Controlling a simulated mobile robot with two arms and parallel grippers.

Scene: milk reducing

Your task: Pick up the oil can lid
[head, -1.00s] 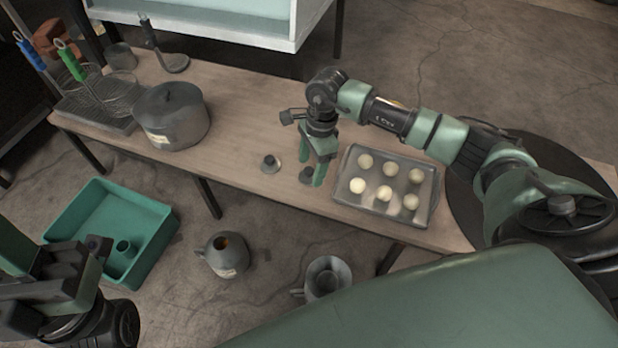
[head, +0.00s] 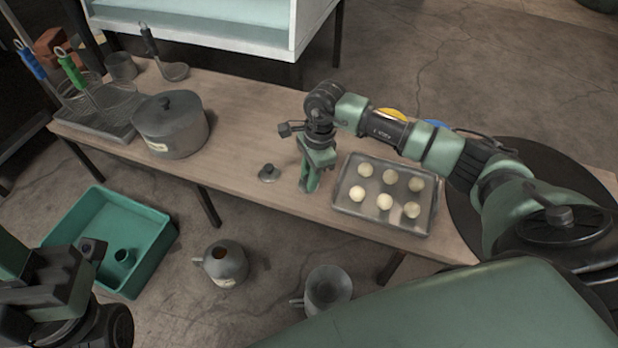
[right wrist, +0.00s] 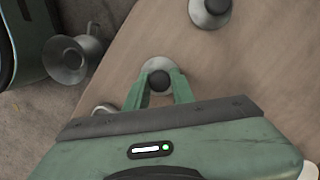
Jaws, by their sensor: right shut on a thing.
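Two small round grey lids with dark knobs are at the table's near edge. One lid (head: 269,173) lies free on the wood, left of my right gripper (head: 309,184); it also shows at the top of the right wrist view (right wrist: 210,10). In the right wrist view my right gripper (right wrist: 158,84) is shut on the dark knob of the other lid (right wrist: 154,66), taken as the oil can lid. That lid is hidden in the head view, and I cannot tell whether it touches the table. My left gripper (head: 68,275) is at the lower left, its jaws unclear.
A tray of dough balls (head: 430,218) is just right of my right gripper. A lidded pot (head: 172,128) stands left on the table (head: 245,120). Below are a grey jug (head: 226,264), a handled can (head: 327,290) and a green bin (head: 150,262). The table's middle is clear.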

